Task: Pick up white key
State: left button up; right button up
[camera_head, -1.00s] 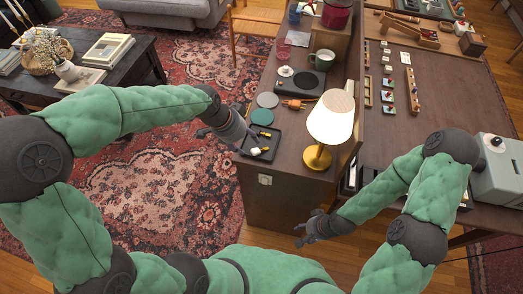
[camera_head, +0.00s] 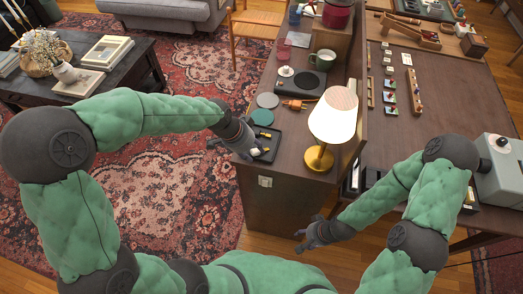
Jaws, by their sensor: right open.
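A small white item (camera_head: 254,152), likely the white key, lies in the dark tray (camera_head: 273,148) near the left edge of the dark brown cabinet. It is too small for its shape to be certain. My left gripper (camera_head: 248,154) is at the tray's left side, right beside the white item and partly covering it. Its fingertips are too small and overlapped to show whether they are apart or touching it. Yellow items (camera_head: 263,135) lie in the same tray. My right gripper (camera_head: 306,240) is open and empty, low in front of the cabinet.
A lamp (camera_head: 332,115) with a brass base stands right of the tray. A raised panel separates the cabinet from the brown table (camera_head: 440,95).

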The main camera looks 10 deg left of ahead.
pick_arm(q)
jog(key=c, duration=0.4)
jog(key=shift+r, duration=0.1)
